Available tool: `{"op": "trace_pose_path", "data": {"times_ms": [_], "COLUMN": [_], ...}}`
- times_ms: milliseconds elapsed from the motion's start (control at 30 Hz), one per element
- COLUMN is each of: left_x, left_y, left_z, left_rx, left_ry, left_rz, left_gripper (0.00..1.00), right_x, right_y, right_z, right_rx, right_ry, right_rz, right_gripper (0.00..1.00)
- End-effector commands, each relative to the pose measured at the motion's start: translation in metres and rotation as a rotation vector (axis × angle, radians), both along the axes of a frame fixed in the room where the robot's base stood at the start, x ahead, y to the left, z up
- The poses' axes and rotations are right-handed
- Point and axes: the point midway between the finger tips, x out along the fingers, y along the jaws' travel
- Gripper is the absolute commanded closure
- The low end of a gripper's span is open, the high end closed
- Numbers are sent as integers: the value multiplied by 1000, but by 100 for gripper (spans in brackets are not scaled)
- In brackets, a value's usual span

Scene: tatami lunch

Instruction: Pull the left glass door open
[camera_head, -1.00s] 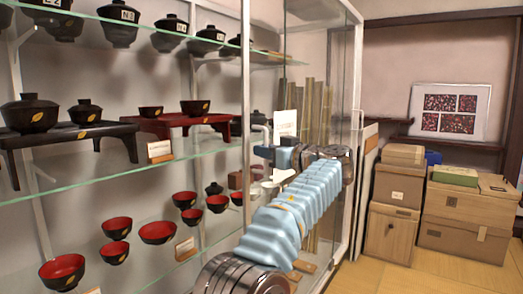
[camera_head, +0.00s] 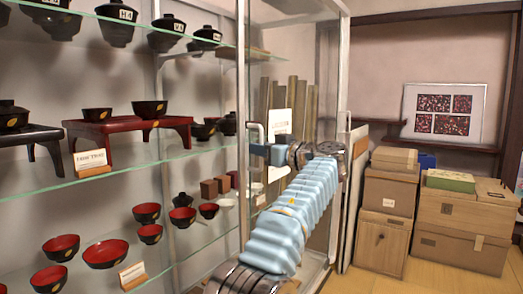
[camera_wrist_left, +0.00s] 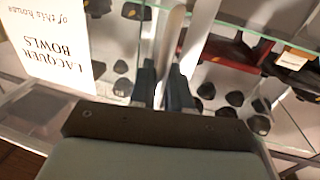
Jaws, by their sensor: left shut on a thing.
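My left gripper (camera_head: 262,152) is shut on the pale upright handle (camera_head: 251,133) of the left glass door. The door's pale metal frame post (camera_head: 243,88) runs up beside the handle. In the left wrist view the two dark fingers (camera_wrist_left: 163,88) stand on either side of a pale bar, the handle (camera_wrist_left: 172,40). My blue-sleeved left arm crosses the lower part of the glass and hides some of it. How far the door stands open is hard to tell. My right gripper is not in view.
Glass shelves (camera_head: 110,169) with lacquer bowls and a red stand (camera_head: 128,128) fill the left. A white sign (camera_head: 280,122) stands behind the gripper. Another pale post (camera_head: 341,110) rises at right.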

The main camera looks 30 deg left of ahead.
Motion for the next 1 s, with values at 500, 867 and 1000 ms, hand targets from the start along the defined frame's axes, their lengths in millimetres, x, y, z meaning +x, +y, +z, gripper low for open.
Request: {"op": "trace_pose_path", "data": {"times_ms": [500,867,1000], "left_x": [0,-12,-22], "left_y": [0,-48,-82], "left_z": [0,-3,-2], "left_rx": [-1,0,1], "left_ry": [0,0,1], "left_rz": [-1,-5,-5], "left_gripper": [69,69,69], "right_x": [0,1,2], "right_y": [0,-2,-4], "right_z": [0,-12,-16], "right_rx": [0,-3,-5], "right_ry": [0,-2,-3], "right_rz": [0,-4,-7], "right_gripper": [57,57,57]}}
